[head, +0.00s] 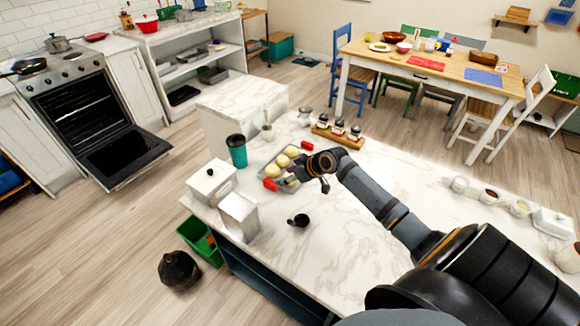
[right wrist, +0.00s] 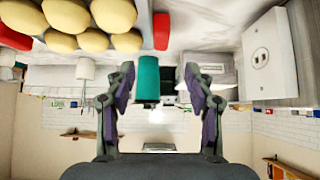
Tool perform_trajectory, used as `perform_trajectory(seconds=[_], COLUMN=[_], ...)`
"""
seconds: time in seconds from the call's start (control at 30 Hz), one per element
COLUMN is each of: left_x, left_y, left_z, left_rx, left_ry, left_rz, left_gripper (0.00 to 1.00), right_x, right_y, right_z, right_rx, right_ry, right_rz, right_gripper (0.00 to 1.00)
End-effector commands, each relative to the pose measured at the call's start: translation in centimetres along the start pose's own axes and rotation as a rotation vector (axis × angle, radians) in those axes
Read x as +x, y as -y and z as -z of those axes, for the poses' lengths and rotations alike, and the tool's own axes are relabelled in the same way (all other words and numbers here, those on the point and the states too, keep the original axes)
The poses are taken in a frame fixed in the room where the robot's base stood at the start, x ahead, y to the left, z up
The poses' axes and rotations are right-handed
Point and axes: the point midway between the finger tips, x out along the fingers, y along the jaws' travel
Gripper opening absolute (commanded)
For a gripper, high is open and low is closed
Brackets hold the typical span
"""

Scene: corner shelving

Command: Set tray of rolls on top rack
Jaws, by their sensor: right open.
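The grey tray (head: 274,158) with pale rolls (head: 283,160) sits on the marble island. It has a red handle (head: 270,184) at its near end and another red handle (head: 307,146) at its far end. My right gripper (head: 311,179) is open and empty, above the tray's right side. In the right wrist view its fingers (right wrist: 158,75) are spread, with rolls (right wrist: 93,25) and a red handle (right wrist: 161,31) at the top. The oven (head: 88,110) at the left has its door down; its racks are dark and hard to make out. My left gripper is out of view.
The open oven door (head: 125,155) juts over the floor. Clear floor lies between island and oven.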

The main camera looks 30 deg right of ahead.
Motion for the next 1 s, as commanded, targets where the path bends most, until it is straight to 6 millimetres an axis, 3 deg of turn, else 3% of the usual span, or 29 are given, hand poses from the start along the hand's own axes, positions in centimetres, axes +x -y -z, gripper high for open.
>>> perform_trajectory(seconds=[0.13,0.4,0.67,0.9,1.0], left_x=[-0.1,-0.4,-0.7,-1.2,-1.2], left_y=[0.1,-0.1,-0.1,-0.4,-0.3], left_z=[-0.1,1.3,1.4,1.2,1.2], left_rx=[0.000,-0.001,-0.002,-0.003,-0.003], left_ry=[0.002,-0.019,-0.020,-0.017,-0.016], left_rz=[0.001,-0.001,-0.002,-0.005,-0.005], left_gripper=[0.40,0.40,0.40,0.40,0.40], right_x=[0.5,4.8,6.0,9.8,10.4], right_y=[0.0,0.0,0.1,0.3,0.3], right_z=[0.1,0.1,0.1,-0.2,-0.2], right_rx=[0.004,0.004,0.004,0.003,0.001], right_ry=[-0.002,-0.002,0.000,0.000,0.000], right_rz=[0.000,0.001,0.001,0.000,0.000], right_gripper=[0.54,0.54,0.54,0.54,0.54])
